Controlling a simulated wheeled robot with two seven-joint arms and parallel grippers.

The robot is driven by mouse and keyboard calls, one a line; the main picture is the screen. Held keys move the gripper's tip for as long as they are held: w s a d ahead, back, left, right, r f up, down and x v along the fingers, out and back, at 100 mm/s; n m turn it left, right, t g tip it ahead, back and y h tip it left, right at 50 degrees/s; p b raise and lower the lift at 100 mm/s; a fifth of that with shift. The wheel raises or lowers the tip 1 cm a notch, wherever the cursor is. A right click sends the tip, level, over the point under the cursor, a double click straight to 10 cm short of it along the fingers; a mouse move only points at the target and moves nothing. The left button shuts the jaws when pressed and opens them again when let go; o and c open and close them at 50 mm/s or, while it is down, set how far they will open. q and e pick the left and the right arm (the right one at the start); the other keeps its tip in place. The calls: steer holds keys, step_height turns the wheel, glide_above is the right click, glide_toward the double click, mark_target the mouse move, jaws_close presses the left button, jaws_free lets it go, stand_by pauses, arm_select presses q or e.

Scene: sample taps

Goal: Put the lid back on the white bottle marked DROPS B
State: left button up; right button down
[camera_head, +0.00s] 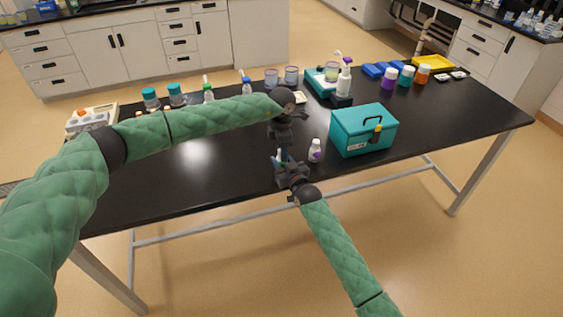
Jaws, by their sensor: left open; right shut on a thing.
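A small white bottle (315,153) with a purple mark on its side stands upright on the black table, just right of my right gripper. Its lettering is too small to read. My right gripper (281,160) is shut on a small pale thing (279,154), mostly hidden by the fingers; I cannot tell whether it is a lid or a bottle. My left gripper (284,141) is open, pointing down just above and behind the right one. The two grippers nearly overlap in view. I cannot make out a separate loose lid.
A teal box (363,133) with a handle stands right of the bottle. Behind are a purple-topped pump bottle (344,80), beakers (272,77), and capped bottles (209,95). Coloured jars (405,76) and a yellow tray (434,62) are at the far right. The table's front left is clear.

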arm_select(q)
steer(key=shift+r, duration=2.2)
steer(key=shift+c, duration=0.4)
steer(key=shift+d+r+n, duration=0.25)
steer(key=shift+r+n, duration=0.15)
steer(key=shift+n, duration=0.6)
steer(key=n, duration=0.1)
steer(key=r+n, duration=0.1)
steer(key=shift+d+n, duration=0.1)
steer(key=shift+n, duration=0.3)
steer(key=n, duration=0.1)
steer(key=r+n, duration=0.1)
steer(key=n, duration=0.3)
steer(key=shift+a+r, duration=0.35)
steer(key=shift+f, duration=0.1)
steer(key=shift+f, duration=3.95)
